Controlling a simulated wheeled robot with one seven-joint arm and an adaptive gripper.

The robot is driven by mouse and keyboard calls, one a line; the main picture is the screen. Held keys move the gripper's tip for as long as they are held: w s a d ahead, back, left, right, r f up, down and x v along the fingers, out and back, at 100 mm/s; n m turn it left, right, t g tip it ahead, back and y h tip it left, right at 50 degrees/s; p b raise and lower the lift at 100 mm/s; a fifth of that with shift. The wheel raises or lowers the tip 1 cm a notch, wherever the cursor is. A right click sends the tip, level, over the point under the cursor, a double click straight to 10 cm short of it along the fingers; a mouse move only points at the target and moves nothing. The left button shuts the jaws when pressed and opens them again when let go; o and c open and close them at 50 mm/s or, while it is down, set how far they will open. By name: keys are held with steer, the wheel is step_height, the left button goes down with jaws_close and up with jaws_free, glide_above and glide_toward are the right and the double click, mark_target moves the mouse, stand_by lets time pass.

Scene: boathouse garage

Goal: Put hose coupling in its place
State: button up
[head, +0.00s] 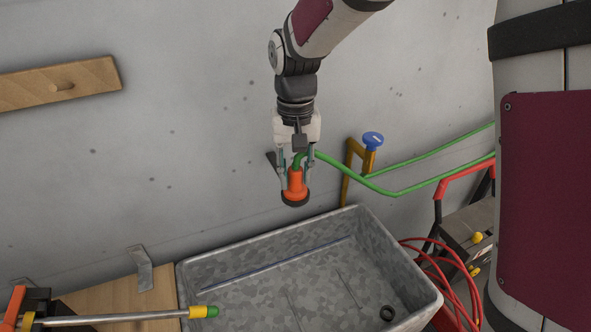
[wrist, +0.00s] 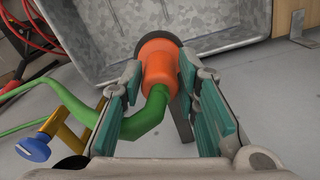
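The hose coupling (head: 295,184) is orange with a dark end ring, and a green hose (head: 375,188) runs from its top. My gripper (head: 295,172) is shut on it and holds it roughly upright in the air, near the back rim of the grey metal sink. In the wrist view the coupling (wrist: 159,66) sits between the two teal finger pads of my gripper (wrist: 160,75), its dark end toward the sink. A brass-coloured tap (head: 367,160) with a blue knob stands by the wall, right of my gripper; it also shows in the wrist view (wrist: 68,128).
The sink (head: 190,285) is below, with a small dark ring (head: 387,313) inside. A yellow-and-green-tipped rod (head: 110,318) lies at the left. A red cable (head: 455,275) and a toolbox (head: 470,235) are at the right.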

steer(key=shift+o, duration=1.2)
step_height(320, 180, up, 12)
